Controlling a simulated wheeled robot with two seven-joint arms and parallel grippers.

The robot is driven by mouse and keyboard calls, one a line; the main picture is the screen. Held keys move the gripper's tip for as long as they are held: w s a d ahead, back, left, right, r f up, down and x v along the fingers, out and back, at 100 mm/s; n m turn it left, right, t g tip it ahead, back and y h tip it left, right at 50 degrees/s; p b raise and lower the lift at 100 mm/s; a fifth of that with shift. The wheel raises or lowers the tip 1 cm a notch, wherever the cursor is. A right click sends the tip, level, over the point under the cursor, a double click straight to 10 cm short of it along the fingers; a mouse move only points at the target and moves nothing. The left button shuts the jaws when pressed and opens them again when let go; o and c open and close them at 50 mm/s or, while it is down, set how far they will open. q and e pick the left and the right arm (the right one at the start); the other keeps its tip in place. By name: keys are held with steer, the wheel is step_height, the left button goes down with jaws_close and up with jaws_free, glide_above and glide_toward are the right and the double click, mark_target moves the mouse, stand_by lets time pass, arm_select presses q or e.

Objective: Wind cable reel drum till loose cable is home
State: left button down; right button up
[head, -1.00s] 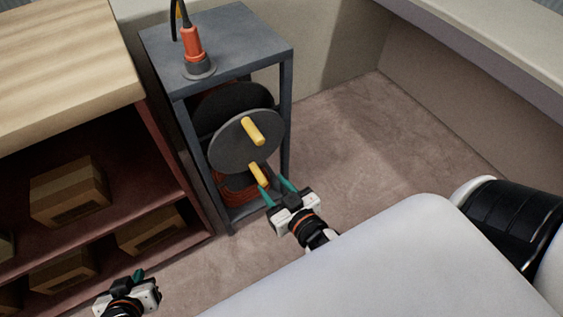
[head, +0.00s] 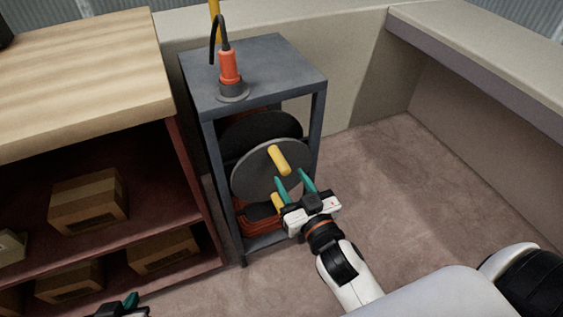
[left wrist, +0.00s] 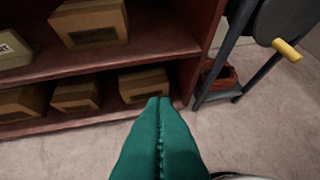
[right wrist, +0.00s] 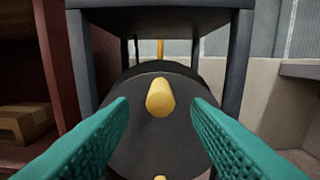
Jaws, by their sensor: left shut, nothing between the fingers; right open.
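The cable reel drum (head: 258,180) is a dark grey disc in a grey metal stand. A yellow handle (head: 280,160) sticks out of its upper middle, and a second yellow piece (head: 277,203) shows lower down. Orange-red cable (head: 258,220) shows low in the stand; its end is hidden. My right gripper (head: 291,177) is open and empty in front of the disc. In the right wrist view, the upper handle (right wrist: 160,97) lies ahead, in line with the finger gap. My left gripper (left wrist: 160,103) is shut and empty over the floor near the shelves, partly in the head view (head: 128,301).
The stand's top (head: 285,70) carries an orange plug (head: 229,68) with a black lead. Its front legs flank the drum. A dark red shelf unit (head: 135,200) with cardboard boxes stands left. A pale bench (head: 480,50) is at right. Carpet (head: 400,190) between is clear.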

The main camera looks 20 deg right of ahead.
mark_target(281, 163)
steer(key=shift+w+p, duration=0.5)
steer(key=shift+w, duration=0.95)
arm_select(q)
steer(key=s+a+f+g+y, duration=0.1)
steer(key=s+a+f+g, duration=0.1)
steer(key=s, duration=0.5)
steer(key=shift+s+a+f+g+p, duration=0.25)
steer(key=shift+f+g+p, duration=0.25)
steer(key=shift+g, duration=0.9)
arm_select(e)
steer(key=shift+w, duration=1.75)
steer(key=shift+c, duration=0.2)
